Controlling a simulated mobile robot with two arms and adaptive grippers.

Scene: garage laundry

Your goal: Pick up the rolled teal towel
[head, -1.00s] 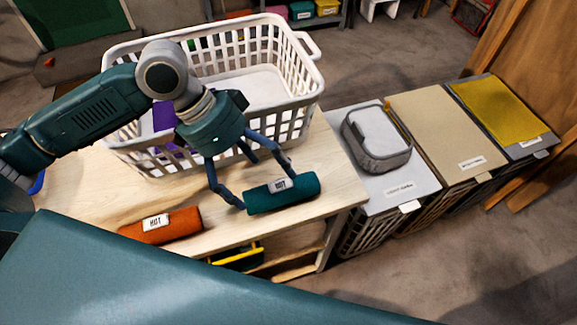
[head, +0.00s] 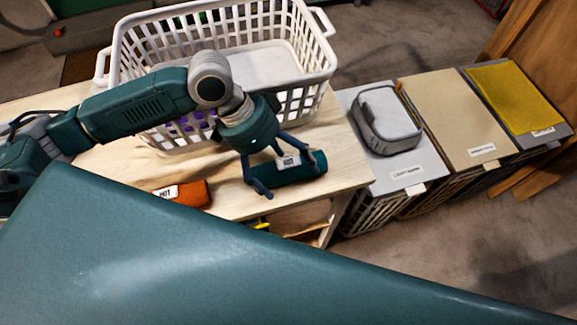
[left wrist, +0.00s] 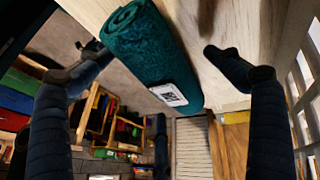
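The rolled teal towel (head: 305,167), with a white HOT label, lies near the front right edge of the wooden table (head: 335,150). It also shows in the left wrist view (left wrist: 150,45), between the spread fingers. My left gripper (head: 291,180) is open over the towel, with fingers on either side of it. In the left wrist view, the right finger stands clear of the towel; the left finger is close to its end, and I cannot tell if it touches. My right gripper is not in view.
A white laundry basket (head: 318,72) stands behind my left arm. Lidded hampers stand to the right, one bearing a grey band-shaped item (head: 385,125).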

